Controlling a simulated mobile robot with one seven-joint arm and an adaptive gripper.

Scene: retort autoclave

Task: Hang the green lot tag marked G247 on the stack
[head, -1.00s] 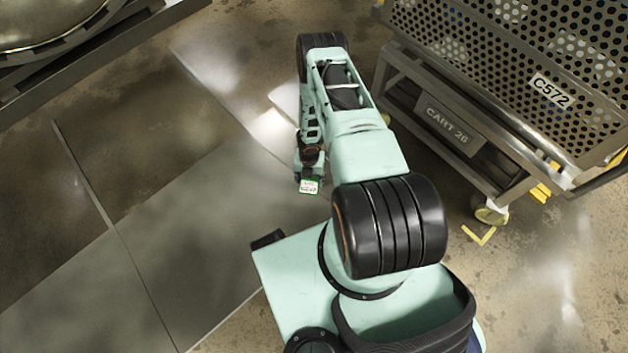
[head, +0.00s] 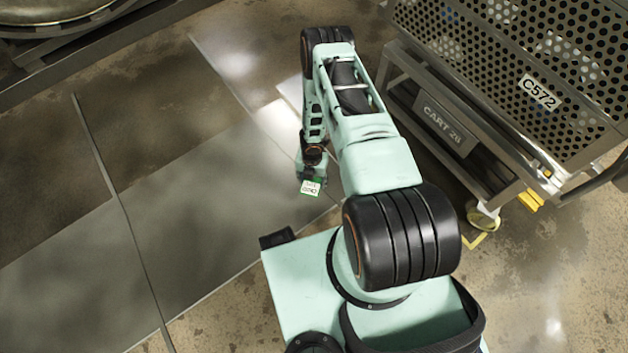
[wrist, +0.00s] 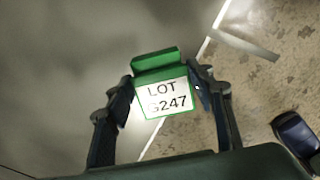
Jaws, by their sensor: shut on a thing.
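The green lot tag (wrist: 163,92) is between the two fingers of my gripper (wrist: 163,84) in the wrist view. Its white label reads LOT and G247, the first letter partly hard to read. My gripper is shut on it, a finger at each side edge. In the head view the tag (head: 311,188) hangs below my gripper (head: 311,173), above the floor. The stack is most likely the perforated metal basket (head: 520,60) marked C572, at the upper right, well apart from the tag.
A grey cart (head: 432,105) labelled CART 26 carries the basket, with a caster (head: 483,219) near a yellow floor mark. A large round metal vessel (head: 55,14) is at the upper left. Floor plates (head: 165,225) lie clear at left.

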